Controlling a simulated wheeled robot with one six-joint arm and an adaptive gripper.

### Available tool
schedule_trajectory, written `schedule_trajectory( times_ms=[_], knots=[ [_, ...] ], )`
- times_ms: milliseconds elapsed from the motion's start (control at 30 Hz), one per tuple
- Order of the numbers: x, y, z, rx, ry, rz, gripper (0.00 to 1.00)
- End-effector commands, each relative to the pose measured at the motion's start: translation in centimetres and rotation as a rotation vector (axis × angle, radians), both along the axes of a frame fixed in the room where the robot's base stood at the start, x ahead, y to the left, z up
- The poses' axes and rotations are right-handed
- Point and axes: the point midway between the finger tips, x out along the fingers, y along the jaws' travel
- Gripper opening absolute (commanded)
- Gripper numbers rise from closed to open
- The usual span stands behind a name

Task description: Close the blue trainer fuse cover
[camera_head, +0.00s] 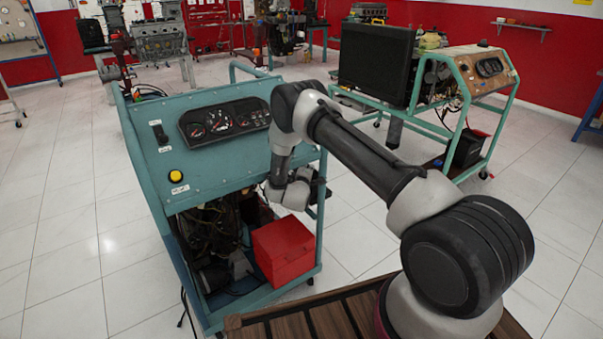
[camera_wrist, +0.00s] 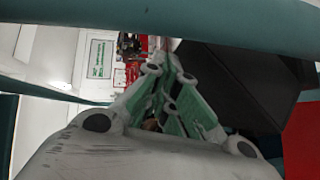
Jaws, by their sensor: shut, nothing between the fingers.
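The blue trainer (camera_head: 205,170) stands left of the middle in the head view, with a gauge cluster on its sloped panel. My gripper (camera_head: 312,192) is at the trainer's right side, below the panel, largely hidden behind my wrist. In the wrist view my gripper (camera_wrist: 168,78) has its fingers together with nothing between them. A blue-green frame bar (camera_wrist: 200,12) crosses the top of that view. I cannot make out the fuse cover for certain in either view, nor whether the gripper touches it.
A red box (camera_head: 283,250) sits low in the trainer frame, beside wiring and engine parts. It seems to show at the wrist view's right edge (camera_wrist: 302,140). A second trainer (camera_head: 465,75) with a dark radiator (camera_head: 376,62) stands at back right. White tiled floor (camera_head: 350,245) lies between them.

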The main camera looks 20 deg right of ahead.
Motion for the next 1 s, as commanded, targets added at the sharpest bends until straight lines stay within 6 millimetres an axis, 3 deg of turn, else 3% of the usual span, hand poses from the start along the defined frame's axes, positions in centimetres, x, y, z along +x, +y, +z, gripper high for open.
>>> schedule_trajectory(
  times_ms=[400, 867, 1000],
  knots=[
    [0.4, -1.4, -0.2, 0.0, 0.001, 0.0, 0.0],
    [0.3, -1.3, -0.2, 0.0, 0.001, 0.001, 0.0],
    [-0.8, -0.6, 0.0, -0.001, 0.002, 0.003, 0.0]
  ],
)
